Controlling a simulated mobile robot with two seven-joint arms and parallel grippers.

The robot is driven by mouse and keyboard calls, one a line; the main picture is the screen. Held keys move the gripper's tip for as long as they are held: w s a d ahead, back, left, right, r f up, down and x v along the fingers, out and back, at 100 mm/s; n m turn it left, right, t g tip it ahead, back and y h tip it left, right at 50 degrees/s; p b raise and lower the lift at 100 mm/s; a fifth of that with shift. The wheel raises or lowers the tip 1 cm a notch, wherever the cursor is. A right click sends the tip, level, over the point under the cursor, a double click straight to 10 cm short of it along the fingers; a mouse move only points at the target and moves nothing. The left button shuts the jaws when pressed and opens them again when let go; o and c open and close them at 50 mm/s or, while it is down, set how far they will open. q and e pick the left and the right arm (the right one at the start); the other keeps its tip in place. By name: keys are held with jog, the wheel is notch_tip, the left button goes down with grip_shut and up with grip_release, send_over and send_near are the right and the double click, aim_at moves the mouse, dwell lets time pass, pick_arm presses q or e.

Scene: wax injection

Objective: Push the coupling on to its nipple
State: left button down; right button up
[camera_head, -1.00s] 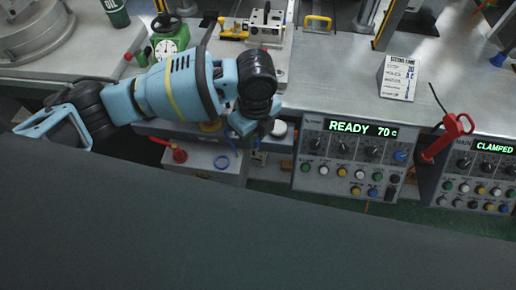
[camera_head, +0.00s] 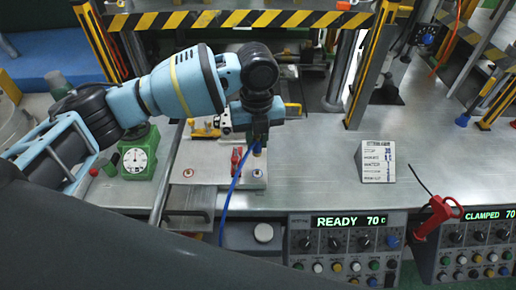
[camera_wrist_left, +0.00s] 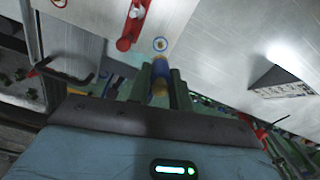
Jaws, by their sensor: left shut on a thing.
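My left gripper (camera_head: 258,138) is shut on the coupling (camera_head: 257,148), just above the metal plate (camera_head: 205,170) on the bench. A blue hose (camera_head: 233,188) hangs down from it. In the left wrist view the coupling (camera_wrist_left: 161,72) shows a blue band and brass parts between my fingers (camera_wrist_left: 160,88). A red lever (camera_head: 237,160) is beside the gripper. My right gripper is not in view.
A green dial gauge (camera_head: 137,157) stands left of the plate. A striped press frame (camera_head: 240,19) rises behind. The READY control panel (camera_head: 345,245) is at the front, with a red-handled tool (camera_head: 435,215) to its right.

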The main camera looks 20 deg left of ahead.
aim_at(257, 171)
pick_arm(q)
jog(key=shift+r, duration=0.15)
jog(key=shift+s, duration=0.1)
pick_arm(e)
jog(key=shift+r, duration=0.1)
